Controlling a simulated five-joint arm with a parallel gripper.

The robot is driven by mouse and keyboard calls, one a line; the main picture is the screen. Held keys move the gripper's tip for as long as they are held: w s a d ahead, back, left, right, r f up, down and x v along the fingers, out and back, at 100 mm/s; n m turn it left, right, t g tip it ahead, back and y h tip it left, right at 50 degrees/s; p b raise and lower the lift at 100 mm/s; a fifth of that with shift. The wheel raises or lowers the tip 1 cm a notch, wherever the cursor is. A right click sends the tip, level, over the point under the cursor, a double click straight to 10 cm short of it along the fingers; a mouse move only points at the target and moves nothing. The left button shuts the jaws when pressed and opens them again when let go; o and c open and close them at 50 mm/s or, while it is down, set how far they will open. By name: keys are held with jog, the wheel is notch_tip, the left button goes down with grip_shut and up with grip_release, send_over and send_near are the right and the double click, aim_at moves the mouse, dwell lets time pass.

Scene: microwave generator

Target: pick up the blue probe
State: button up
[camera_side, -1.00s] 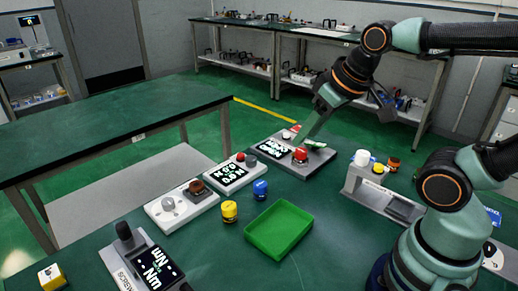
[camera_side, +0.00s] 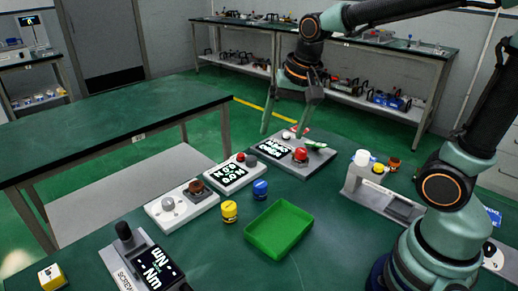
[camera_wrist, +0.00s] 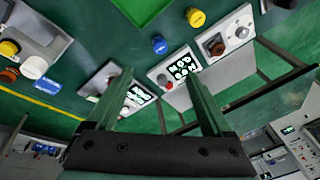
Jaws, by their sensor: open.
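The blue probe (camera_side: 260,189) is a short blue cylinder standing upright on the green table, between the yellow cylinder and the row of instruments in the side view. It also shows in the wrist view (camera_wrist: 159,44), beyond the fingertips and between their lines. My gripper (camera_side: 281,134) is open and empty. It hangs in the air above and behind the probe, near the far end of the instrument row, fingers pointing down. In the wrist view both fingers (camera_wrist: 158,75) are spread apart with nothing between them.
A yellow cylinder (camera_side: 229,211) stands close to the probe's left. A green tray (camera_side: 278,230) lies just in front. Instruments with displays (camera_side: 230,173) line the table behind, one with a red button (camera_side: 300,154). A grey stand (camera_side: 385,194) is at the right.

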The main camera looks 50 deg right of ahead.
jog(key=w+f+m+g, duration=0.2)
jog(key=w+f+m, duration=0.3)
jog(key=m, duration=0.1)
jog(key=m+g, duration=0.1)
jog(key=m, duration=0.4)
send_near(260, 184)
jog(key=f, duration=0.6)
jog(key=shift+w+f, duration=0.1)
jog(key=shift+w, duration=0.2)
jog(key=shift+s+f, duration=0.2)
jog(key=shift+f, duration=2.35)
grip_shut()
